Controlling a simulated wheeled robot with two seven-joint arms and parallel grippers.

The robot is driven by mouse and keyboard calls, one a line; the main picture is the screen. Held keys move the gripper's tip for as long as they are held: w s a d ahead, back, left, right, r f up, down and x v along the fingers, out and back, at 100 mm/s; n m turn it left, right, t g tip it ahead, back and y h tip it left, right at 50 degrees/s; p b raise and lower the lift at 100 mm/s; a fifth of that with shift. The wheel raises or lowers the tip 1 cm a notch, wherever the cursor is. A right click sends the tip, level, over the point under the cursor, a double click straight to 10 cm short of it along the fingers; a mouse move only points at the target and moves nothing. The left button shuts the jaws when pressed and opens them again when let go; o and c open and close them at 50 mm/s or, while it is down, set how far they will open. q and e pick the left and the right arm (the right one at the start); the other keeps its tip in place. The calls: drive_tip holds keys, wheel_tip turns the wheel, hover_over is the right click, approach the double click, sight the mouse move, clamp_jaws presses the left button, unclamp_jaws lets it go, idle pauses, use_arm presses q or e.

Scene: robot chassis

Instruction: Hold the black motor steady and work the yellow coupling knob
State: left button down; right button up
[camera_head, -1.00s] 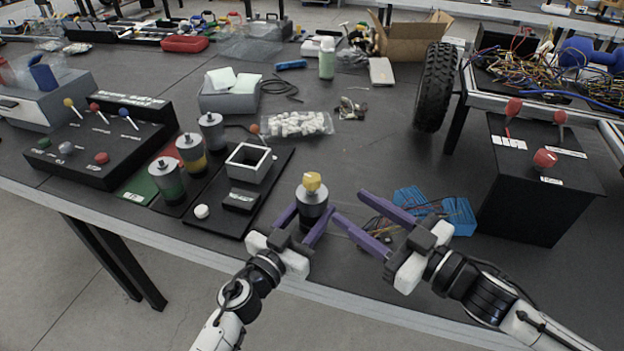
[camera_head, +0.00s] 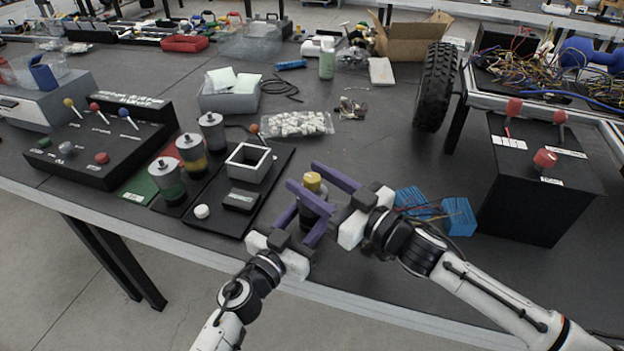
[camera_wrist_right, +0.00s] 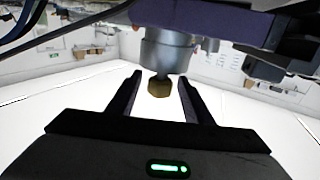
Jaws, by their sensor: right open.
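The black motor (camera_head: 313,209) stands upright on the table near its front edge, with the yellow coupling knob (camera_head: 313,181) on top. My left gripper (camera_head: 309,208) has its purple fingers on both sides of the motor body and appears shut on it. My right gripper (camera_head: 301,175) is open, its fingers on either side of the knob from the right. In the right wrist view the picture is inverted: the knob (camera_wrist_right: 158,88) hangs below the motor (camera_wrist_right: 167,50), between the two dark fingers with gaps on both sides. The right fingers partly hide the motor in the head view.
Blue blocks with wires (camera_head: 458,214) sit right of my right gripper. A black box with red knobs (camera_head: 540,195) stands at the right. A bag of white pieces (camera_head: 300,124) lies behind.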

drive_tip(key=c, duration=1.1)
drive_tip(key=shift+o, duration=0.2)
drive_tip(key=shift+s+a+m+t+h, duration=0.1)
drive_tip(key=shift+a+m+t+h, duration=0.15)
drive_tip(key=shift+m+t+h, duration=0.85)
drive_tip(key=shift+t+h, duration=0.2)
drive_tip(key=shift+r+m+t+h, duration=0.15)
drive_tip(key=shift+m+t+h, duration=0.65)
drive_tip(key=shift+h, duration=0.4)
drive_tip(key=shift+d+m+h, duration=0.15)
drive_tip(key=shift+m+h, duration=0.35)
drive_tip(key=shift+h, duration=0.1)
drive_tip(key=shift+d, duration=0.1)
drive_tip(key=o, duration=1.1)
drive_tip(key=shift+c, duration=0.2)
